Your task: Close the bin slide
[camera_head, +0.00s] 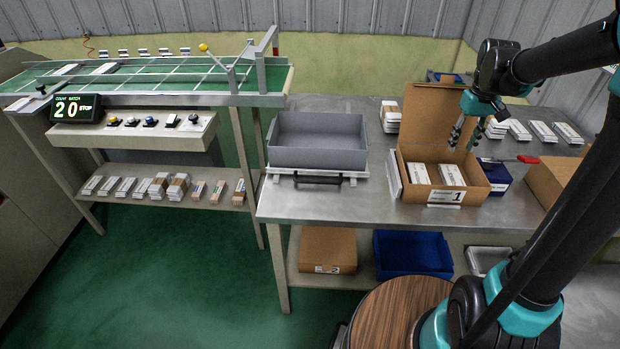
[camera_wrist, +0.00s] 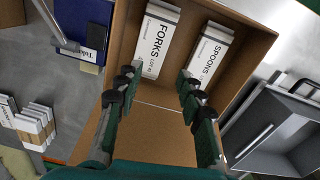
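A grey open bin (camera_head: 318,140) sits on a pale slide plate (camera_head: 357,172) on the metal table. It looks empty. A dark handle (camera_head: 318,180) runs along the slide's front, near the table's front edge. I cannot tell how far the slide is pulled out. The grey bin also shows at the right of the wrist view (camera_wrist: 296,112). My gripper (camera_head: 465,133) is open and empty, to the right of the bin, over an open cardboard carton. In the wrist view my gripper's fingers (camera_wrist: 156,84) are spread apart above the carton.
The carton (camera_head: 445,197) holds a FORKS box (camera_wrist: 155,38) and a SPOONS box (camera_wrist: 211,52); its raised flap stands behind them. A dark blue box (camera_head: 497,178) is to its right. A conveyor (camera_head: 150,78) stands left.

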